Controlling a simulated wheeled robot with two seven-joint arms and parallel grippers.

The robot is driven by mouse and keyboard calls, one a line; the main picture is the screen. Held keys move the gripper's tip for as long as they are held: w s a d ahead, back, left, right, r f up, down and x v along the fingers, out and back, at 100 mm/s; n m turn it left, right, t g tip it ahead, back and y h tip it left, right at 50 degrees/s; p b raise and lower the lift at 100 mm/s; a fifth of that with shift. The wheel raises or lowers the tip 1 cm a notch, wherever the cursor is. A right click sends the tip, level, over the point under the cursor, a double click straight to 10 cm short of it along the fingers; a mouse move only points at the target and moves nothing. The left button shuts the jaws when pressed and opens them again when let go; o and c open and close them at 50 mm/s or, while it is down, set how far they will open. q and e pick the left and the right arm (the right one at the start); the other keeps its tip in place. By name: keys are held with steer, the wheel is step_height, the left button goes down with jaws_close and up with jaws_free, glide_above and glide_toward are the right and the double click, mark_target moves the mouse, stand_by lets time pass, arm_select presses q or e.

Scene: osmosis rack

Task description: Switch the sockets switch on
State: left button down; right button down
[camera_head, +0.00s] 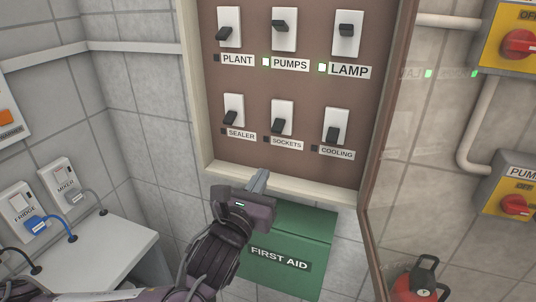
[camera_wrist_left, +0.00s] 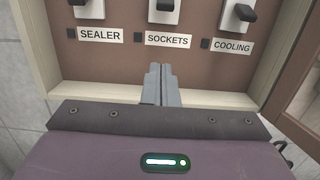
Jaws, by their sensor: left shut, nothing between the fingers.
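The sockets switch (camera_head: 280,119) is a white plate with a dark lever, in the middle of the lower row on the brown panel. Its lever points down, and the small indicator beside the SOCKETS label (camera_head: 287,143) is dark. In the left wrist view the sockets switch (camera_wrist_left: 164,8) is cut off by the top edge. My left gripper (camera_head: 261,178) is shut and empty, below the sockets switch at the panel's lower frame, apart from the lever. It also shows in the left wrist view (camera_wrist_left: 161,72), under the SOCKETS label. My right gripper is not in view.
The sealer switch (camera_head: 234,107) and cooling switch (camera_head: 336,124) flank it. The pumps switch (camera_head: 284,27) and lamp switch (camera_head: 347,31) above have green lights. The open cabinet door (camera_head: 377,180) stands right. A green first aid box (camera_head: 313,224) hangs below.

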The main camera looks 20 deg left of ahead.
mark_target(281, 140)
arm_select(q)
steer(key=w+p, duration=0.1)
steer(key=w, duration=0.2)
steer(key=w+r+p, duration=0.1)
steer(key=w+p, duration=0.1)
steer(key=w, duration=0.1)
steer(key=w+p, duration=0.1)
steer(key=w, duration=0.3)
steer(key=shift+d+r+p, duration=0.15)
steer(key=shift+r+p, duration=0.15)
steer(key=shift+p, duration=0.1)
steer(key=s+r+p, duration=0.2)
steer(key=r, duration=0.1)
steer(key=shift+s, duration=0.2)
steer(key=shift+w, duration=0.15)
